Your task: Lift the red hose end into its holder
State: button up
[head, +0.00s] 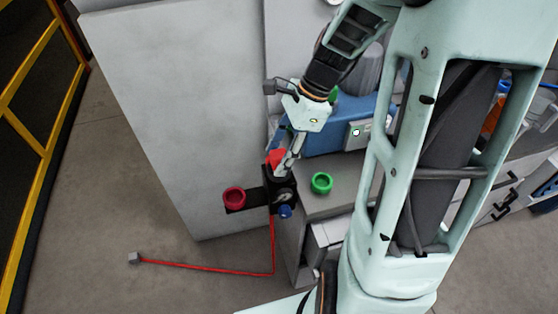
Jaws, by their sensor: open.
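A red piece (276,157), which looks like the hose end, sits at the top of a black block at the cabinet corner. A thin red hose (205,267) lies on the floor and rises to this block. A red ring (234,197) stands on a black bracket (256,198) left of the block; it may be the holder. My gripper (285,169) points down, open, with its fingers right beside the red piece. I cannot tell whether they touch it. The fingers partly hide the red piece and the block.
A green ring (321,183) stands on the grey counter (335,172), right of the block. A blue knob (285,211) sits below. A large pale panel (170,110) rises at left. The hose starts at a small grey block (134,258) on open floor. My arm covers the right.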

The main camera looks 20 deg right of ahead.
grip_shut()
dwell(0.3)
jog(key=shift+r, duration=0.1)
jog(key=shift+r, duration=0.6)
jog(key=s+d+r+p, duration=0.3)
jog(key=s+d+r, duration=0.1)
jog(key=r, duration=0.5)
jog(key=s+d+r+p, duration=0.3)
jog(key=s+d+r, duration=0.2)
jog(key=r, duration=0.4)
jog(key=shift+d+r, duration=0.35)
jog(key=shift+d, duration=0.45)
jog(key=shift+s, duration=0.1)
